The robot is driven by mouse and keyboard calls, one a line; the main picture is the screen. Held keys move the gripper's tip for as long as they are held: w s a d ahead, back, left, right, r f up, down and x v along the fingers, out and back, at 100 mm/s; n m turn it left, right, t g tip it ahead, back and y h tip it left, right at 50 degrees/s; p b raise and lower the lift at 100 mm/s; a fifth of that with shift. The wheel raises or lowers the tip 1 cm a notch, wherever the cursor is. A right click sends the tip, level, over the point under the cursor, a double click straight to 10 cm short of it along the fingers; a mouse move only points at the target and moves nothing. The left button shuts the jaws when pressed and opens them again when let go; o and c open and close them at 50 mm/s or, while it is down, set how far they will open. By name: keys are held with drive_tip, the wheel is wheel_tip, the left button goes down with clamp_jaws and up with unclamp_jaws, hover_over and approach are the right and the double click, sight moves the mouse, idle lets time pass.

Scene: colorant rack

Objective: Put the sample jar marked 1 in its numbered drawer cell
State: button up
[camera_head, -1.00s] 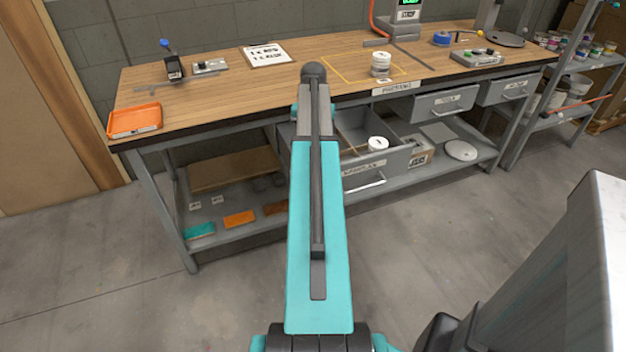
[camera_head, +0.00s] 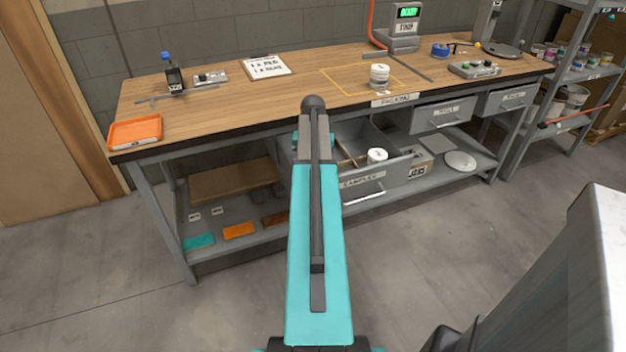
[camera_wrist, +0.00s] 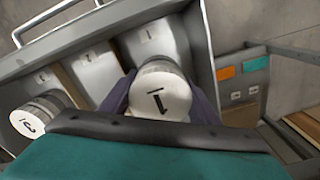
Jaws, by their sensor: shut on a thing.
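The sample jar marked 1 (camera_wrist: 162,92) is white with a round lid and shows in the wrist view. My gripper (camera_wrist: 160,104) is shut on it, with a dark finger on each side. The jar is over the cell marked 1 (camera_wrist: 148,38) of the open drawer (camera_wrist: 203,50); its underside is hidden, so I cannot tell whether it touches the floor. In the head view my arm hides gripper and held jar. The open samples drawer (camera_head: 398,170) shows there to the right of my arm.
A jar marked 3 (camera_wrist: 35,120) stands in the drawer's left cell in the wrist view. The cell marked 2 (camera_wrist: 86,68), between them, looks empty. Drawer walls and dividers are close around my gripper.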

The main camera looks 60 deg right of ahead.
drive_tip(key=shift+f, duration=1.85)
drive_tip(key=shift+f, duration=0.15)
drive_tip(key=o, duration=1.2)
drive_tip(key=shift+r, duration=6.15)
